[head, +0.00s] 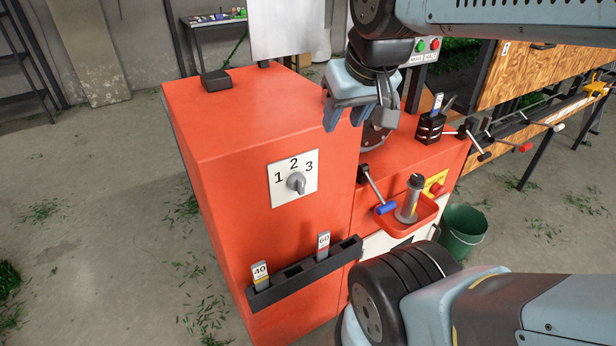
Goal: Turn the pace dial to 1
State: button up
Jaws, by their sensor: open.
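The pace dial (295,183) is a small grey knob on a white plate (280,194) marked 1, 2 and 3. The plate is on the front face of the orange machine cabinet (235,150), with 1 at the left, 2 at the top and 3 at the right. I cannot tell for sure which number the knob points to. My gripper (344,121) is open and empty, with its fingers pointing down. In the picture it is up and to the right of the dial, apart from it. Nothing hides the dial.
Below the dial, a dark rack (305,272) holds tags marked 40 and 60. To the right are a lever with a blue grip (385,208), a red tray (428,215) with a grey spool and a green bucket (462,232). A black box (216,80) sits on the cabinet top.

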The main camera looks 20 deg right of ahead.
aim_at(296, 182)
jog(key=z, duration=0.3)
jog(key=k, duration=2.3)
jog(key=u, duration=0.55)
jog(key=i, duration=1)
jog(key=z, duration=0.05)
